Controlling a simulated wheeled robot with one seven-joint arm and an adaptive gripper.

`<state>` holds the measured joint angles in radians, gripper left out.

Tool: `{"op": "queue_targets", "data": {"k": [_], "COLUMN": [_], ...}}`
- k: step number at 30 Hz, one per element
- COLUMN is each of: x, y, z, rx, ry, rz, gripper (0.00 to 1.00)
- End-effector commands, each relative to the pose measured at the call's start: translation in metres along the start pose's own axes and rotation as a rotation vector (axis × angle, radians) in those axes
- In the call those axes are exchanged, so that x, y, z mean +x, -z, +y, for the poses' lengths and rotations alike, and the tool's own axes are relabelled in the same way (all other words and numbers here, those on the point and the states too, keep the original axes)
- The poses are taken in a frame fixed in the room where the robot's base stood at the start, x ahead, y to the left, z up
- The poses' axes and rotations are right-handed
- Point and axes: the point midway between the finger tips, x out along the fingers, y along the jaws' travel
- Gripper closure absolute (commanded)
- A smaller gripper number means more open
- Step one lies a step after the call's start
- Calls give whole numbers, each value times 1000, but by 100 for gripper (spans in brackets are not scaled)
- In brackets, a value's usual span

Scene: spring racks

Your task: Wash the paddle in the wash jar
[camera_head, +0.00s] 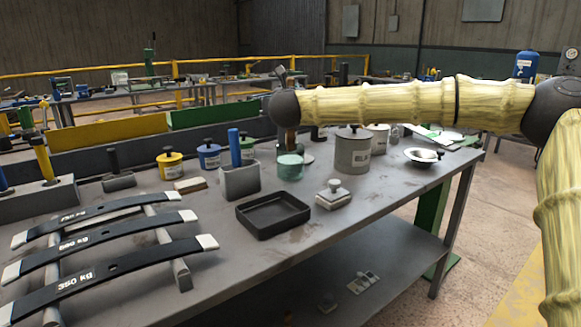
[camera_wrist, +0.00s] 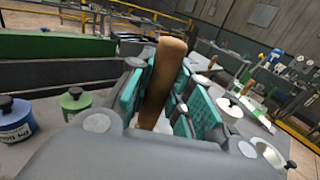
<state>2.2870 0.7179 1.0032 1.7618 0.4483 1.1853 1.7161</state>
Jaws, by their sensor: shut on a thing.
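The paddle's brown wooden handle (camera_wrist: 166,75) stands nearly upright between the teal pads of my gripper (camera_wrist: 160,95) in the wrist view. My gripper is shut on it. A small pale patch shows below the handle; the rest of the paddle's lower end is hidden by the gripper body. In the head view my dark round wrist joint covers most of the gripper, and a brown piece shows just under it. A small glass jar with teal liquid (camera_head: 290,168), likely the wash jar, stands directly below in that view. I cannot tell whether the paddle touches it.
A large grey lidded can (camera_head: 352,152) stands right of the jar. A grey holder (camera_head: 240,181) with a blue handle and blue and yellow pots (camera_head: 170,165) stand left. Leaf springs (camera_head: 110,260) fill the near left.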

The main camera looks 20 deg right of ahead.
Motion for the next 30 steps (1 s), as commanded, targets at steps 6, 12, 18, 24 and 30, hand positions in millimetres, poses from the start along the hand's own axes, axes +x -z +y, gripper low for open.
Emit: {"op": "queue_targets", "data": {"k": [6, 12, 18, 24, 30], "x": [0, 0, 0, 0, 0], "y": [-5, -19, -34, -49, -60], "z": [0, 0, 0, 0, 0], "rx": [1, 1, 0, 1, 0], "ry": [0, 0, 1, 0, -1], "rz": [-1, -1, -1, -1, -1], "gripper": [100, 100, 100, 100, 100]}}
